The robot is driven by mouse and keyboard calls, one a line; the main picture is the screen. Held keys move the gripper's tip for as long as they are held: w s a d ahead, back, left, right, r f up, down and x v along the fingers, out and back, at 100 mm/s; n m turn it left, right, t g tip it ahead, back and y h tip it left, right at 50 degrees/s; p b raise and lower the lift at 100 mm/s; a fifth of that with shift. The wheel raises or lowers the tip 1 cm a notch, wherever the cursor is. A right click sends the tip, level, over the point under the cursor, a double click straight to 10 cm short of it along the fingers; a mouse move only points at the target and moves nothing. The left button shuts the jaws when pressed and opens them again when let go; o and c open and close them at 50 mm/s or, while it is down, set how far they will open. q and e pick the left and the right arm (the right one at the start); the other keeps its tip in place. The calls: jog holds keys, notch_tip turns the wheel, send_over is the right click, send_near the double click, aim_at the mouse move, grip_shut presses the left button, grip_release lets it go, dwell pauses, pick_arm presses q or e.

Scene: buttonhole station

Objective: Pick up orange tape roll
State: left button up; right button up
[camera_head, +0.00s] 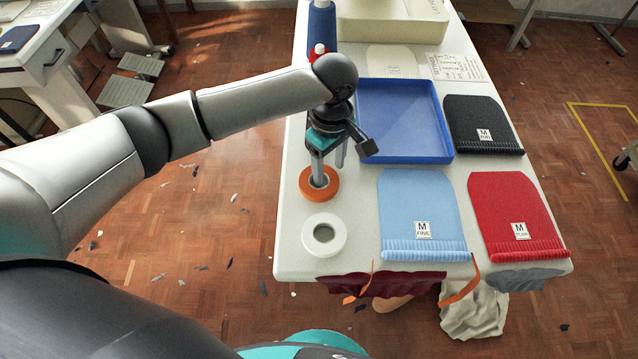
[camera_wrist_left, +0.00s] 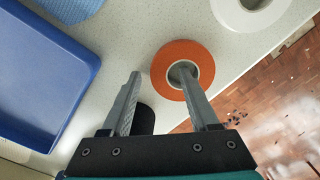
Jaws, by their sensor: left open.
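The orange tape roll (camera_head: 319,197) lies flat on the white table near its left edge. It also shows in the left wrist view (camera_wrist_left: 181,49). My left gripper (camera_head: 329,173) is open and points down at the roll. In the left wrist view my left gripper (camera_wrist_left: 159,73) has one finger over or in the roll's centre hole and the other just outside its rim, with the ring's wall between them. I cannot tell how deep the fingertips reach. My right gripper is not in view.
A white tape roll (camera_head: 324,250) lies in front of the orange one. A blue tray (camera_head: 441,115) stands to the right, with light blue (camera_head: 420,195), red (camera_head: 505,195) and black (camera_head: 480,117) knit pieces nearby. A blue thread cone (camera_head: 321,25) stands behind. The table's left edge is close.

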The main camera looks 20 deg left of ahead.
pick_arm(q)
jog(key=shift+f, duration=0.1)
grip_shut()
dwell(0.4)
